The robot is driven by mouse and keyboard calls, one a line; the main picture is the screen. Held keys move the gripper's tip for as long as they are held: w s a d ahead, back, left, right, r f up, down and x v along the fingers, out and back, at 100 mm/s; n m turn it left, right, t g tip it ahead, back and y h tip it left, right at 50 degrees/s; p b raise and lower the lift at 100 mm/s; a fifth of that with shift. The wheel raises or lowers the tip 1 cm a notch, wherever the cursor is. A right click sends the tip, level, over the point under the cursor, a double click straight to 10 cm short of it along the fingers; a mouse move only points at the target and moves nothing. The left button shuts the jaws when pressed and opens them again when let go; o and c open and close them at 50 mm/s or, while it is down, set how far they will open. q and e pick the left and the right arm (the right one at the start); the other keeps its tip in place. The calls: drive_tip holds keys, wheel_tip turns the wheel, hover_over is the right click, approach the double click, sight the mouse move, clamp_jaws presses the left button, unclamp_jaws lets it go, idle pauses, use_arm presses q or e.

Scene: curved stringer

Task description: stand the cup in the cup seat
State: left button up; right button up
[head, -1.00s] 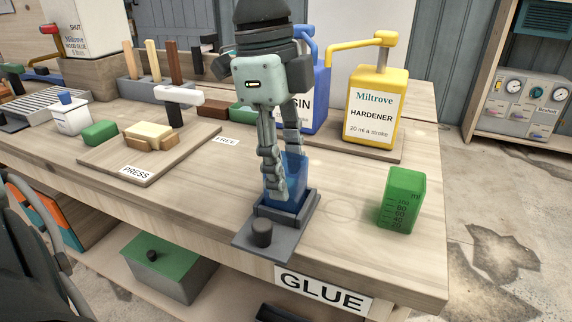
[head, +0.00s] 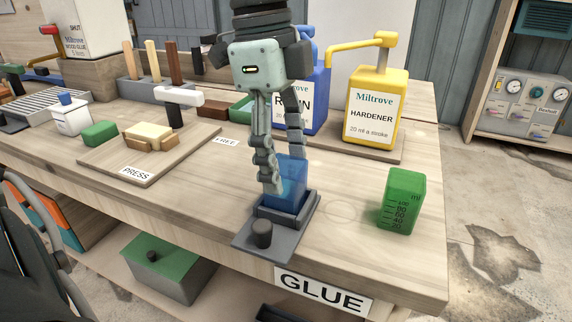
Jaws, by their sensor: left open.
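A translucent blue cup (head: 291,184) stands upright in the dark grey cup seat (head: 245,236) near the front edge of the bench. The seat has a low raised frame around the cup's foot and a round knob at its front. My left gripper (head: 284,183) points down at the cup with its fingers spread. One finger is at the cup's left side, the other behind its right side. The gripper is open; I cannot tell whether a finger touches the cup. My right gripper is not in view.
A green measuring cup (head: 401,202) stands to the right on the bench. Behind are the yellow hardener dispenser (head: 375,105) and the blue resin dispenser (head: 318,105). The press board (head: 150,155) lies left. Bare wood lies between seat and green cup.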

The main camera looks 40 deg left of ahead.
use_arm(q)
wheel_tip(320, 180, up, 10)
drive_tip(key=a, duration=0.1)
drive_tip(key=shift+s+a+r, duration=0.2)
drive_tip(key=shift+s, duration=0.05)
idle(0.4)
